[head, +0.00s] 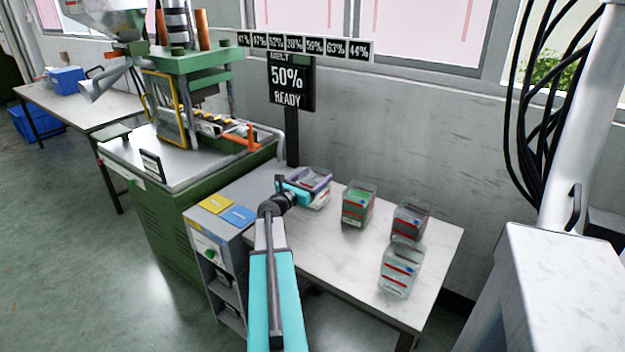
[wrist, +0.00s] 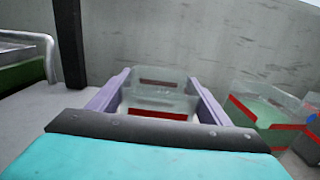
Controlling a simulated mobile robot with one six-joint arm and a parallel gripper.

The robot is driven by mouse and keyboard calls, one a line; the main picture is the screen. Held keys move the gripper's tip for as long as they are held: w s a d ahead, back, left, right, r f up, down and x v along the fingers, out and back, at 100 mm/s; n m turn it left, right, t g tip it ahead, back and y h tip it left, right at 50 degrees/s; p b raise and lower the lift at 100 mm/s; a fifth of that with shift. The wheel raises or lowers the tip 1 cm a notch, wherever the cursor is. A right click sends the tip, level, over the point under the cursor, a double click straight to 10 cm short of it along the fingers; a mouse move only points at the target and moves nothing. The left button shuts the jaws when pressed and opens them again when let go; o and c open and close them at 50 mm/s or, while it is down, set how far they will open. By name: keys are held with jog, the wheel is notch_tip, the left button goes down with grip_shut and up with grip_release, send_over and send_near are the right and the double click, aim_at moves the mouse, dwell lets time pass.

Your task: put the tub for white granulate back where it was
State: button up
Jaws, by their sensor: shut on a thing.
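A clear tub (head: 318,200) with a red-striped label is between the two purple fingers of my gripper (head: 308,178), at the back left of the pale table. In the wrist view the tub (wrist: 158,98) sits upright between the fingers (wrist: 160,82), which close on its sides. Its contents look pale, but its lower part is hidden by my gripper. I cannot tell whether its base touches the table top. The table (head: 345,262) has bare surface in front of the tub.
A green-filled tub (head: 358,204) stands just to the right; it also shows in the wrist view (wrist: 268,112). A dark-filled tub (head: 411,221) and a pale tub (head: 399,270) stand farther right. A sign post (head: 291,140) and wall are close behind. The green machine (head: 190,160) stands left.

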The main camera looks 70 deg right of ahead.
jog(key=o, duration=2)
jog(key=shift+o, duration=0.2)
jog(key=shift+r, duration=0.2)
jog(key=v, duration=1.2)
jog(key=shift+b, duration=0.45)
jog(key=shift+s, duration=0.1)
